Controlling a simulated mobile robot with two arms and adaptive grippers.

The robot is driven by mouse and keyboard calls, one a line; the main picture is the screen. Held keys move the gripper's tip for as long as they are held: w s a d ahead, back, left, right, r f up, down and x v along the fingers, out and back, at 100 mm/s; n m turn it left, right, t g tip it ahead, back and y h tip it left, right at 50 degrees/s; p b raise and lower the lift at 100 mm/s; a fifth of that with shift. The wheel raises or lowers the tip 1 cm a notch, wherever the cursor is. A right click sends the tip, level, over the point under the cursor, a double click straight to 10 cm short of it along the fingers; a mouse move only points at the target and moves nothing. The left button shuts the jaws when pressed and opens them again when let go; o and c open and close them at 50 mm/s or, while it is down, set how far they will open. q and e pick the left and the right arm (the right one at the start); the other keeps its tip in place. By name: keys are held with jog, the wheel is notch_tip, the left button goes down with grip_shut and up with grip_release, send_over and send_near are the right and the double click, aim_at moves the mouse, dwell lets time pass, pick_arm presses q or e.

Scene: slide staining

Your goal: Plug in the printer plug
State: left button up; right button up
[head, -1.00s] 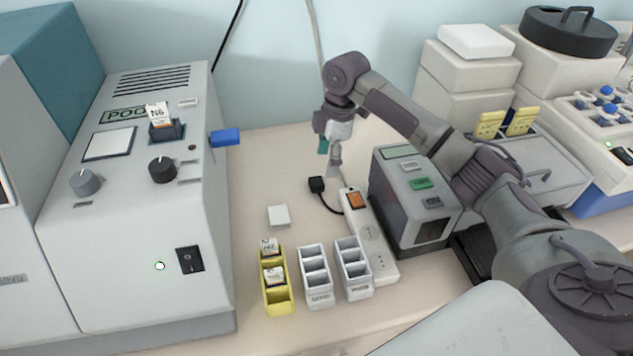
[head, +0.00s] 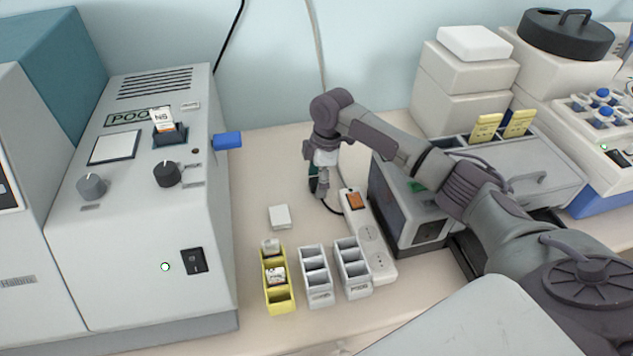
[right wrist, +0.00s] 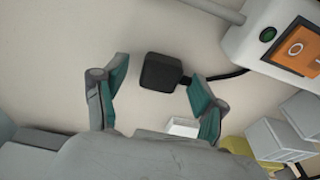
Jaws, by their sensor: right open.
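The black printer plug (right wrist: 161,73) lies on the bench with its black cord running right toward the power strip. In the right wrist view it sits between the open fingers of my right gripper (right wrist: 158,90), slightly beyond the tips, with no clear contact. In the head view my right gripper (head: 318,188) hangs low over the plug and mostly hides it. The white power strip (head: 381,270) has an orange switch (head: 355,200) at its far end and empty sockets toward the front; it also shows in the right wrist view (right wrist: 243,42). My left gripper is not in view.
A yellow slide rack (head: 278,297) and two white racks (head: 316,293) stand left of the strip. A small white block (head: 280,217) lies behind them. A grey box device (head: 405,225) stands right of the strip. The large staining machine (head: 130,240) is at left.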

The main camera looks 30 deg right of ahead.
aim_at(317, 181)
jog(key=shift+c, duration=0.2)
jog(key=c, duration=1.1)
notch_tip(317, 181, up, 9)
jog(key=shift+r+b, duration=0.1)
jog(key=shift+b, duration=0.8)
jog(key=shift+r, duration=0.4)
